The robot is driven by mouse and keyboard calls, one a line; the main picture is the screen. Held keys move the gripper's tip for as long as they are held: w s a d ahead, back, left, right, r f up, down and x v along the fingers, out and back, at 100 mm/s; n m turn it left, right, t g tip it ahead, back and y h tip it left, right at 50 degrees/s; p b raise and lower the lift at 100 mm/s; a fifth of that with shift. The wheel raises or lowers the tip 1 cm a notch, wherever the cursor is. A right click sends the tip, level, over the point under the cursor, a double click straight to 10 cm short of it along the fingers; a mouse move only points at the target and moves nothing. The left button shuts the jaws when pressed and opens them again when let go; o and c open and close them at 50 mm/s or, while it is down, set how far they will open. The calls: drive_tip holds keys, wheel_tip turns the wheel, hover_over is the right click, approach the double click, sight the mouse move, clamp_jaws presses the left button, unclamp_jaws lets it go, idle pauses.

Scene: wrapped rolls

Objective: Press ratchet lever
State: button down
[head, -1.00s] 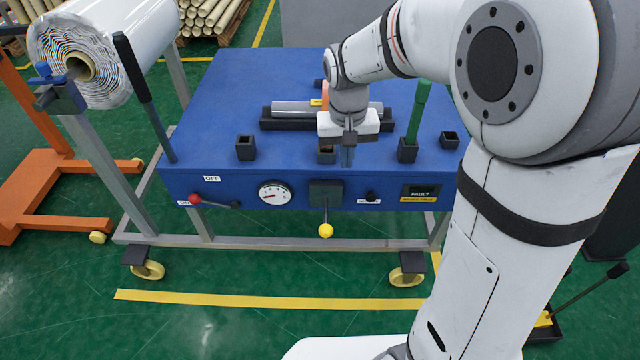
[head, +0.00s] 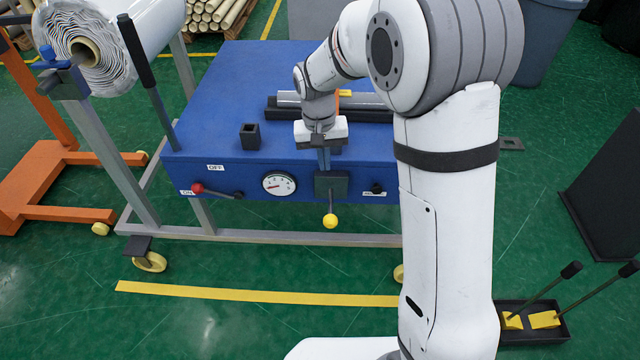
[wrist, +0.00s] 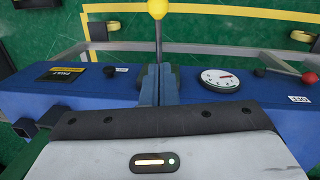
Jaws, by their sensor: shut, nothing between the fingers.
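A short lever with a yellow ball knob (head: 330,221) hangs down from a dark block (head: 341,184) on the front face of the blue bench (head: 220,110). I take it for the ratchet lever. The yellow knob (wrist: 157,8) also shows at the top of the wrist view, its thin rod running down toward the fingers. My gripper (head: 325,166) is shut and empty, pointing down at the bench's front edge, just above the dark block. In the wrist view its fingers (wrist: 158,85) are together in front of the rod. I cannot tell whether they touch the block.
A round gauge (head: 279,184) and a red-knobbed lever (head: 198,188) are left of the block. A black handle (head: 146,80) rises at the bench's left. A wrapped roll (head: 110,45) is at upper left. A fault panel (wrist: 62,74) shows in the wrist view.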

drive_tip(key=b, duration=0.1)
approach(330, 214)
drive_tip(key=w+f, duration=0.3)
drive_tip(key=shift+s+d+f+b, duration=0.25)
drive_tip(key=shift+s+f+b, duration=0.15)
drive_tip(key=shift+s+f, duration=0.95)
drive_tip(key=shift+f, duration=0.2)
